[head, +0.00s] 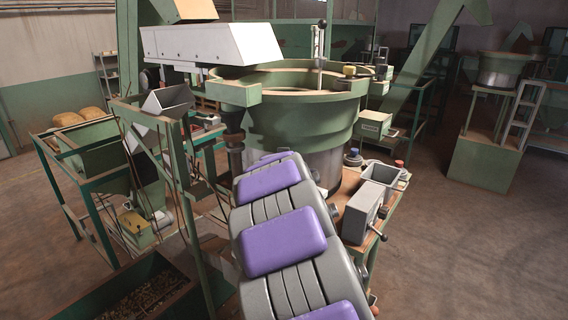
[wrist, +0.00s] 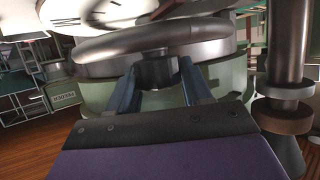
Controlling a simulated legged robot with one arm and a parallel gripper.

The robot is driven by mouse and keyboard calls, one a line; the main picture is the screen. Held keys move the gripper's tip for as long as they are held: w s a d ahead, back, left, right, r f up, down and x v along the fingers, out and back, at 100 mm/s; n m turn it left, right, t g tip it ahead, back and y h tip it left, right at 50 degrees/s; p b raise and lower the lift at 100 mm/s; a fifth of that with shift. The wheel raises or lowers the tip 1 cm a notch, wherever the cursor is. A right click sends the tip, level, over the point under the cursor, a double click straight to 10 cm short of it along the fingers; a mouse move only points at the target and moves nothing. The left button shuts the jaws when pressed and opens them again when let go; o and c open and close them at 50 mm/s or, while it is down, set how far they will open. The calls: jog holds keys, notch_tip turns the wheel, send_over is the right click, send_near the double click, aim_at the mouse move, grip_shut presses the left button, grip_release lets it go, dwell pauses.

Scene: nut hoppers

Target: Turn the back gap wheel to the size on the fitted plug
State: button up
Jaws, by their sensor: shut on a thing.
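In the wrist view a grey metal wheel (wrist: 215,47) with a thick round rim lies across the top, with a dark round hub (wrist: 158,71) under it. My gripper (wrist: 160,82) has its two blue-grey fingers on either side of this hub and is shut on it. A pale dial face (wrist: 95,10) with dark and red marks shows behind the rim, partly cut off; its numbers cannot be read. In the head view my purple and grey arm hides the gripper and the wheel. I cannot make out the fitted plug or its size in either view.
A large green round hopper (head: 300,105) stands beyond my arm. A bench with a grey box and lever (head: 362,212) and an open metal bin (head: 381,180) is close on the right. A green frame (head: 180,190) stands close on the left. Floor (head: 470,240) is free at right.

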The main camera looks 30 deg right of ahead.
jog(key=shift+f+n+t+y+b, duration=0.2)
jog(key=shift+n+t+y+b, duration=0.15)
jog(key=shift+n+t+y, duration=0.45)
jog(key=shift+r+n+y+b, duration=0.15)
jog(key=shift+n+y+b, duration=0.4)
jog(key=shift+n+y, duration=0.6)
jog(key=o, duration=1)
jog(key=shift+w+d, duration=0.15)
jog(key=shift+w, duration=0.05)
jog(key=shift+s, duration=0.1)
jog(key=shift+s, duration=0.1)
jog(key=v, duration=0.8)
jog(key=b+v, duration=0.1)
jog(key=v, duration=0.8)
jog(key=shift+s+d+f, duration=0.1)
jog(key=shift+s+f, duration=0.05)
jog(key=shift+f, duration=0.05)
